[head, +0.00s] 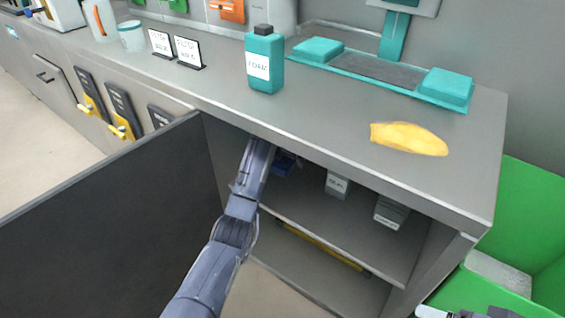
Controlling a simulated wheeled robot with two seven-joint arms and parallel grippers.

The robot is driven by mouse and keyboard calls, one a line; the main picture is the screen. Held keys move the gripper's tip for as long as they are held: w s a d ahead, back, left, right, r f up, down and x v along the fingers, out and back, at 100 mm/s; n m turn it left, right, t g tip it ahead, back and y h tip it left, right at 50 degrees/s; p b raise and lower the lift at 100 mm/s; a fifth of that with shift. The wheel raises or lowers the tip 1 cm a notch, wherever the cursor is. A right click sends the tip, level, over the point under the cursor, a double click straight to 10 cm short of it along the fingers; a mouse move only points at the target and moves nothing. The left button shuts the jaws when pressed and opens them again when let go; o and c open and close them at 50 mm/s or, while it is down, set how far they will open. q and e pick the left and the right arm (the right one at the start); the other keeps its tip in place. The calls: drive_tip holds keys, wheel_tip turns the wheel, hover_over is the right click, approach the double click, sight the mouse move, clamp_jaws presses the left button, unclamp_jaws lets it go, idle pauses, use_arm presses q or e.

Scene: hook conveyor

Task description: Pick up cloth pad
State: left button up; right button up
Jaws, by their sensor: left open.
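A yellow, flat, cloth-like piece (409,138) lies on the right part of the grey counter top; it looks like the cloth pad, but I cannot be sure. My left arm reaches into the open cabinet under the counter. My left gripper (286,163) is inside, just below the counter's front edge, partly hidden and in shadow. It is open, well to the left of and below the yellow piece. A dark blue patch shows at the gripper; I cannot tell what it is. Part of my right arm shows at the bottom right edge, and its fingers cannot be made out.
The cabinet shelf (300,217) holds a white labelled box (337,186) and another pale box (390,212). The open dark door (100,225) stands left of my arm. A teal bottle (265,62) and a teal-ended tray (385,72) stand on the counter. A green bin (535,215) is at right.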

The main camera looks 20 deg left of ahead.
use_arm(q)
drive_tip(key=shift+f+p, duration=0.2)
drive_tip(key=shift+p, duration=0.1)
idle(0.6)
drive_tip(key=c, duration=1.1)
drive_tip(key=shift+r, duration=0.1)
